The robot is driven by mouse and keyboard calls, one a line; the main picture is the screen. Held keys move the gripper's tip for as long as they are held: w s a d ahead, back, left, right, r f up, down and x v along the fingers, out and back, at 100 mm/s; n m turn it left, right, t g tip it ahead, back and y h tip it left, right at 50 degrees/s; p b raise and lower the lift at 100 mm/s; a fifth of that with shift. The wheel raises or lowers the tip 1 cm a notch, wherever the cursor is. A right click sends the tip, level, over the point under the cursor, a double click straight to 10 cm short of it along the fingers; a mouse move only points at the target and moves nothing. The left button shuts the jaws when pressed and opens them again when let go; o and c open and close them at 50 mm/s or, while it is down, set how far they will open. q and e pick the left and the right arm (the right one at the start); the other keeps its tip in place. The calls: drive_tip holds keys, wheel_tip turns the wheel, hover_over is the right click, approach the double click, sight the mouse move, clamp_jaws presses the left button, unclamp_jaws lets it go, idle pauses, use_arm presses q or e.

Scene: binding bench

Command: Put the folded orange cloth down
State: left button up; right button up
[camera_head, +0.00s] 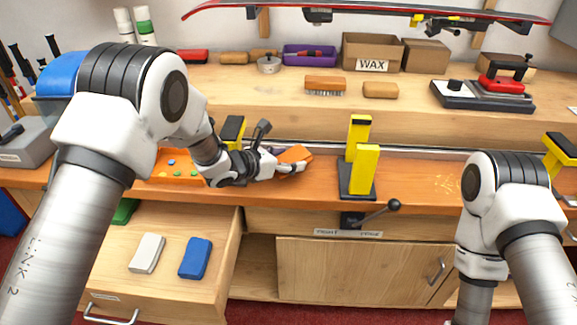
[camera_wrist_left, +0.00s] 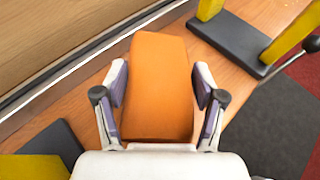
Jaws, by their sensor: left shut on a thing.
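The folded orange cloth (camera_head: 295,154) is at the tips of my left gripper (camera_head: 290,166), over the bench top between two yellow-and-black vises. In the left wrist view the cloth (camera_wrist_left: 158,88) is an orange block between the two fingers of my left gripper (camera_wrist_left: 160,90), which is shut on it. The cloth's underside is hidden, so I cannot tell whether it touches the bench (camera_head: 410,185). My right arm shows at the right, but its gripper is out of view.
A yellow vise (camera_head: 365,170) stands right of the cloth, another (camera_head: 233,130) left of it. An orange tray (camera_head: 165,165) with small coloured pieces lies left.

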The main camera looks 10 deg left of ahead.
use_arm(q)
wheel_tip(320, 180, down, 3)
drive_tip(key=shift+f, duration=0.25)
drive_tip(key=o, duration=1)
drive_tip(key=shift+o, duration=0.2)
